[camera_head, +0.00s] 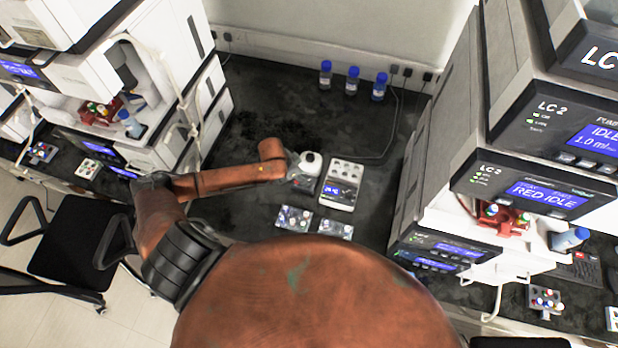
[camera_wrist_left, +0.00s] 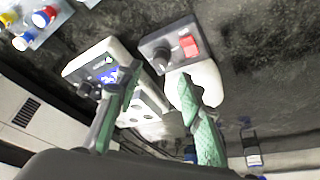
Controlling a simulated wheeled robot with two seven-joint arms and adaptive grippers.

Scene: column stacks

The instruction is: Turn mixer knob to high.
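The mixer is a small grey box with a dark round knob (camera_wrist_left: 161,57) and a red switch (camera_wrist_left: 188,46) on its front, and a white rounded part (camera_wrist_left: 207,80) behind. In the head view the mixer's white top (camera_head: 312,161) shows at the bench middle, partly covered by my left gripper (camera_head: 294,170). In the left wrist view my left gripper (camera_wrist_left: 160,75) is open, its green fingers pointing at the mixer with the knob between and just beyond the tips. I see no clear contact. The knob's setting is too small to read. My right gripper is not in view.
A white device with a blue display (camera_head: 341,188) stands just right of the mixer. Two vial racks (camera_head: 293,219) (camera_head: 335,229) lie in front. Blue-capped bottles (camera_head: 352,80) stand at the back wall. Tall instrument stacks (camera_head: 545,130) flank the bench; its back middle is clear.

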